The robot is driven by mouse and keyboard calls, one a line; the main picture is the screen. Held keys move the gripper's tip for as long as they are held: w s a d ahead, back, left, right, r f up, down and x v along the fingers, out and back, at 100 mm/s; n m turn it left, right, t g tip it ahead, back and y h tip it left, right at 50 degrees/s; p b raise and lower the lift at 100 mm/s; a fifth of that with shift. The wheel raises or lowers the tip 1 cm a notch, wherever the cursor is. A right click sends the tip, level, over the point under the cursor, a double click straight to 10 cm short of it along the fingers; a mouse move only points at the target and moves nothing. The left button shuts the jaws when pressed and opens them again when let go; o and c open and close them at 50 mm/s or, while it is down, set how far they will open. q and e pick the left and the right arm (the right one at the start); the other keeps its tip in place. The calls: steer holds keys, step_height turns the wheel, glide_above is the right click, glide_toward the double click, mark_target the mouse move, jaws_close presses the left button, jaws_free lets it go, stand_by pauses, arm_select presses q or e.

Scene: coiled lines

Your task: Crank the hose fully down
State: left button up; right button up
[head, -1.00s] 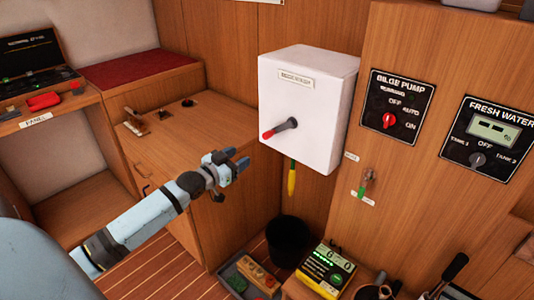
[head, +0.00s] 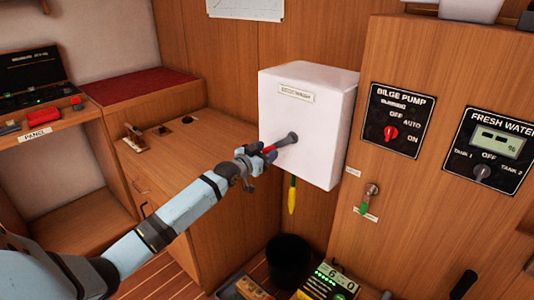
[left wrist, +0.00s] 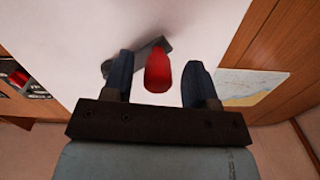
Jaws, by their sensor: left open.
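A white box (head: 306,125) with a label plate is mounted on the wooden wall. A dark crank (head: 288,139) with a red grip sticks out of its front. My left gripper (head: 268,151) is at the red grip. In the left wrist view the red grip (left wrist: 157,70) lies between the two open fingers (left wrist: 157,84), with a gap on each side. The grey crank arm (left wrist: 137,57) shows behind it. A yellow-tipped hose end (head: 292,195) hangs below the box. My right gripper is not in view.
A bilge pump panel (head: 398,120) and a fresh water panel (head: 488,150) are on the wall at right. A green-tipped key or valve (head: 368,199) sits below them. A black bucket (head: 289,260) stands below the hose. A wooden cabinet (head: 185,165) is at left.

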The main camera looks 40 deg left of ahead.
arm_select(q)
steer(key=shift+w, duration=0.4)
steer(key=shift+c, duration=0.3)
jaws_close()
